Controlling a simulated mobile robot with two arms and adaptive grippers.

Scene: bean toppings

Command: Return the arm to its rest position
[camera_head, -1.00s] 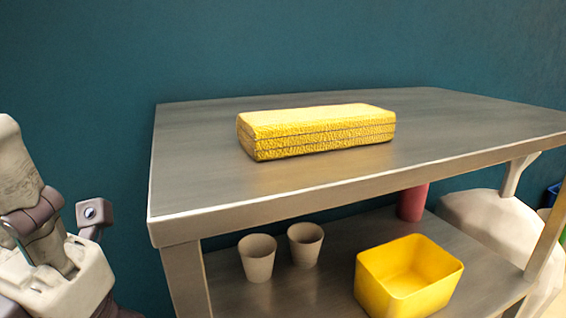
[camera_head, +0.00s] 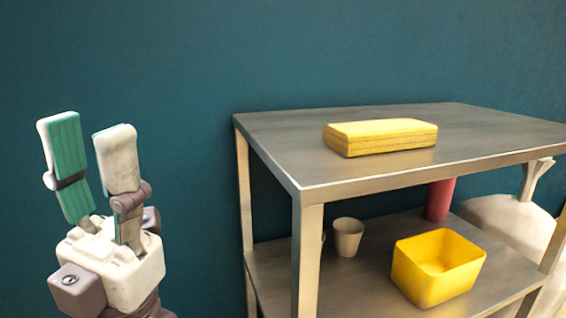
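My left gripper (camera_head: 88,140) stands upright at the left of the head view, its two fingers pointing up with a clear gap between them. It is open and empty, apart from the table and everything on it. The inner pad of one finger is teal.
A metal table (camera_head: 270,128) with a lower shelf (camera_head: 375,290) stands to the right. A yellow case (camera_head: 380,137) lies on top. A yellow bin (camera_head: 438,268), a beige cup (camera_head: 347,236) and a red cylinder (camera_head: 439,199) are below. A teal wall (camera_head: 200,60) is behind.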

